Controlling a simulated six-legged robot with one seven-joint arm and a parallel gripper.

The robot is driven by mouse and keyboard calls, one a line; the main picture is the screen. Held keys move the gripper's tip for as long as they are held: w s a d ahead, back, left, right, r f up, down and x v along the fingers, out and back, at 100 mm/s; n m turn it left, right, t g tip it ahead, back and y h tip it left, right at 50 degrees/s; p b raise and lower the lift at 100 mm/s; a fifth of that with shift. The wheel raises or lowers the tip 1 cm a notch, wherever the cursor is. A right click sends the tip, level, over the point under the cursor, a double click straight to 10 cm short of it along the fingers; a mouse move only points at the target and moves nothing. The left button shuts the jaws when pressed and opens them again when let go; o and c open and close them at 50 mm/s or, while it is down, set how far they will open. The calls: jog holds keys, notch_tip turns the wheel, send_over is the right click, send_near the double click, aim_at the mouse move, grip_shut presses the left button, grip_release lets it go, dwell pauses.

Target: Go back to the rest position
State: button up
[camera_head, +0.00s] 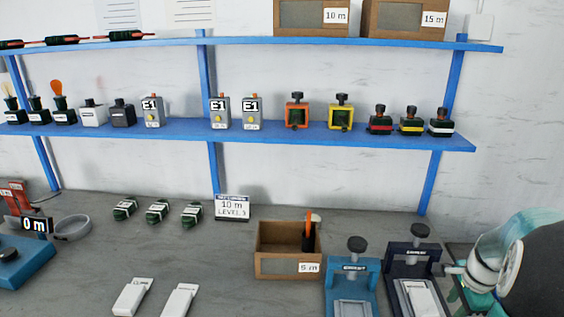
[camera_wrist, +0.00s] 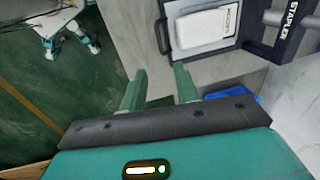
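My gripper (camera_wrist: 160,82) shows in the wrist view with its two green fingers apart and nothing between them. Beyond the fingertips is the dark press (camera_wrist: 250,38) marked STAPLER, with a white block (camera_wrist: 202,28) lying in its bed. The fingers look clear of the block. In the head view my arm is at the right edge, beside the dark press (camera_head: 412,246), which holds the white block (camera_head: 421,299). The fingers cannot be made out in the head view.
A blue press (camera_head: 353,268) stands left of the dark one. A cardboard box (camera_head: 272,263) marked 5 m and two white blocks (camera_head: 132,297) (camera_head: 179,300) are on the grey bench (camera_head: 90,265). Blue shelves (camera_head: 270,131) with several parts line the wall.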

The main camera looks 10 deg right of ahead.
jog(key=w+a+r+n+t, duration=0.1)
jog(key=a+r+n, duration=0.4)
jog(key=a, duration=0.5)
jog(key=w+a+r+n+t, duration=0.15)
jog(key=a+r+n, duration=0.35)
jog(key=a, duration=0.5)
jog(key=s+a+r+n, duration=0.2)
jog(key=s+a+n, duration=0.2)
jog(key=a, duration=0.3)
jog(key=s+a+r+n+t, duration=0.1)
jog(key=s+a+r+n, duration=0.1)
jog(key=s+a+n, duration=0.2)
jog(key=a+n, duration=0.3)
jog(key=a, duration=0.1)
jog(key=shift+r+y, duration=0.2)
jog(key=shift+y, duration=0.1)
